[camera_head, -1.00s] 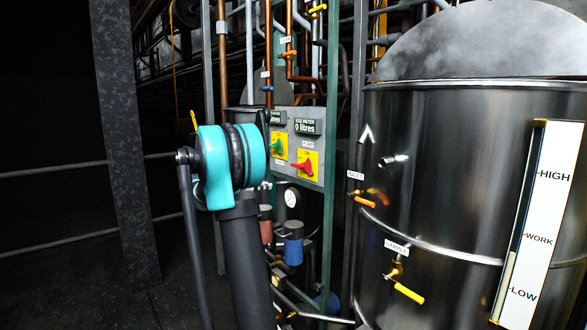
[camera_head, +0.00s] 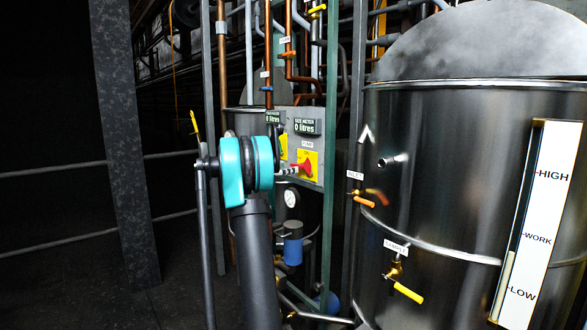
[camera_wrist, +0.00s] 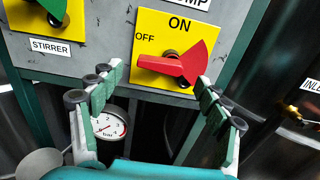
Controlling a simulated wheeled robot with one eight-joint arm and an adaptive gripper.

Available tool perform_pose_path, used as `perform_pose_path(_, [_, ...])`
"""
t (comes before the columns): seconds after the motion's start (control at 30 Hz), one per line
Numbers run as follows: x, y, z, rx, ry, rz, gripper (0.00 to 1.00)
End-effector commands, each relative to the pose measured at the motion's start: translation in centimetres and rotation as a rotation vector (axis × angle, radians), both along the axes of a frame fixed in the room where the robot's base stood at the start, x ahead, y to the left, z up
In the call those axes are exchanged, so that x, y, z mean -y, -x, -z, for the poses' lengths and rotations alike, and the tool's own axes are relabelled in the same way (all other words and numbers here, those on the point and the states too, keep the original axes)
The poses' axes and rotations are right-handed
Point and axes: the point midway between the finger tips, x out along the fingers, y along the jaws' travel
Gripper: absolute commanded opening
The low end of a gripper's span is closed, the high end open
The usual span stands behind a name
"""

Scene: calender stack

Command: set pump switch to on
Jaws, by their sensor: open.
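The pump switch is a red rotary handle (camera_wrist: 168,66) on a yellow plate (camera_wrist: 150,28) under the word PUMP. The plate reads OFF at the left and ON at the top. The handle's narrow end points left, slightly below the OFF mark. In the head view the red switch (camera_head: 307,167) shows just right of my teal arm. My gripper (camera_wrist: 158,90) is open in the wrist view, with one finger at the handle's lower left and the other at its lower right. The handle lies between and a little beyond the fingertips; contact cannot be told.
A green stirrer switch (camera_wrist: 52,8) is up left on the same grey panel. A pressure gauge (camera_wrist: 110,126) sits below the panel. A large steel tank (camera_head: 450,190) with an orange inlet valve (camera_head: 364,201) and a yellow sample valve (camera_head: 408,293) stands right.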

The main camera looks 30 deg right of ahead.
Motion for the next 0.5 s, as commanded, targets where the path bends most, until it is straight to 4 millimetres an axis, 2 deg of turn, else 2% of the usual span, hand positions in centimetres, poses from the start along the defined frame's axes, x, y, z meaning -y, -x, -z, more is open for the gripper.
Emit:
perform_pose_path(0.03, [1.0,0.0,0.0,0.0,0.0,0.003,0.76])
perform_pose_path(0.2, [3.1,-0.2,0.0,0.0,0.0,0.002,0.76])
perform_pose_path(0.5, [4.0,-0.3,0.0,0.0,0.0,-0.001,0.76])
